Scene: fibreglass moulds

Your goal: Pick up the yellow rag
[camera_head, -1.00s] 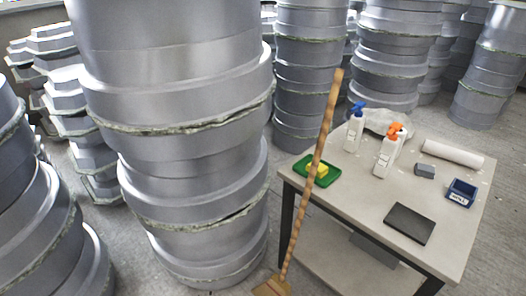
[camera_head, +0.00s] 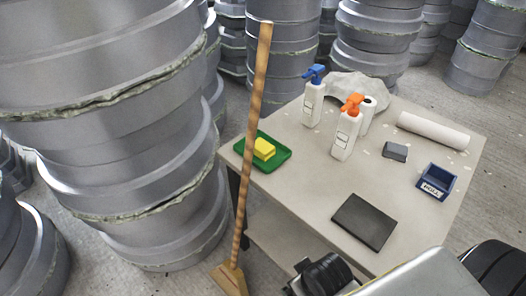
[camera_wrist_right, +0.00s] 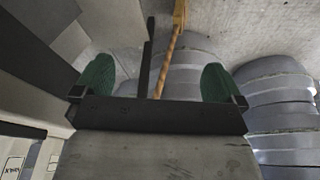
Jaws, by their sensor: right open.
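The rag does not show in that view. Parts of my right arm show at the lower right of the head view, well apart from the rag. My left gripper is not in view.
The table (camera_head: 300,205) also holds a blue-topped bottle (camera_head: 313,103), an orange-topped bottle (camera_head: 346,135), a black slab (camera_head: 364,222), a blue bin (camera_head: 436,183) and a white roll (camera_head: 433,131). Grey mould stacks (camera_head: 120,130) stand left.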

